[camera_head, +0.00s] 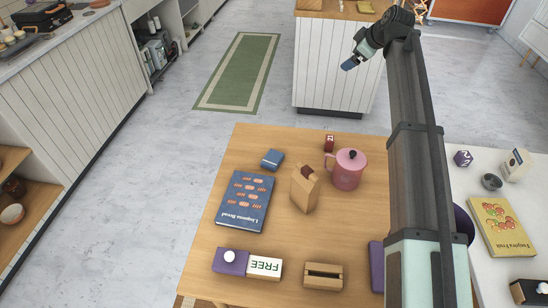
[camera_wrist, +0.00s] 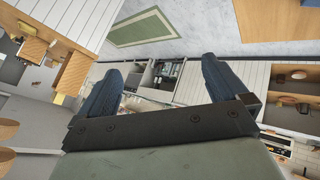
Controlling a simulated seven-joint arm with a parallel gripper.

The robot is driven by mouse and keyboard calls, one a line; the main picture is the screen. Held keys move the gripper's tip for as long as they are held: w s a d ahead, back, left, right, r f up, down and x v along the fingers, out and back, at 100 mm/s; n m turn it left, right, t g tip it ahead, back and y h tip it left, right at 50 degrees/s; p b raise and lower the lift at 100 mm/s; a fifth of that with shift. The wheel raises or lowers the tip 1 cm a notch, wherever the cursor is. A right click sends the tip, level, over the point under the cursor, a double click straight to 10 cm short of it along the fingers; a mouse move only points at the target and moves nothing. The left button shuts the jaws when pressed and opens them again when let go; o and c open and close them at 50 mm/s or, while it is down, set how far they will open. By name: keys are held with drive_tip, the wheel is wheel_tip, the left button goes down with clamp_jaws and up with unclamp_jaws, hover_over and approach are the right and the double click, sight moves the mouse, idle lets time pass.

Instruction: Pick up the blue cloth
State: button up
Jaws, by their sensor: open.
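A small folded blue item (camera_head: 271,159), which looks like the blue cloth, lies on the wooden table (camera_head: 225,200) near its far left part, just beyond a dark blue book (camera_head: 245,201). My gripper (camera_head: 347,65) is raised at the upper right, beyond the table's far edge and well apart from the cloth. In the wrist view my gripper (camera_wrist: 160,75) has its two blue fingers spread wide with nothing between them. The cloth does not show in the wrist view.
A FREE sign (camera_head: 264,268) and a wooden holder (camera_head: 323,277) are at the near edge. A white table (camera_head: 490,270) with several items adjoins at right. Bare wood lies left of the cloth.

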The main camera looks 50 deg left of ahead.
drive_tip(key=s+a+f+g+h, duration=0.1)
drive_tip(key=s+a+f, duration=0.3)
drive_tip(key=s, duration=0.4)
drive_tip(key=g+h, duration=0.1)
drive_tip(key=h, duration=0.6)
hover_over(271, 157)
wheel_tip(271, 157, down, 15)
drive_tip(key=shift+n, duration=0.3)
wheel_tip(271, 157, down, 13)
drive_tip(key=shift+f, duration=0.15)
drive_tip(key=shift+c, duration=0.5)
drive_tip(key=c, duration=0.7)
drive_tip(key=shift+o, duration=0.2)
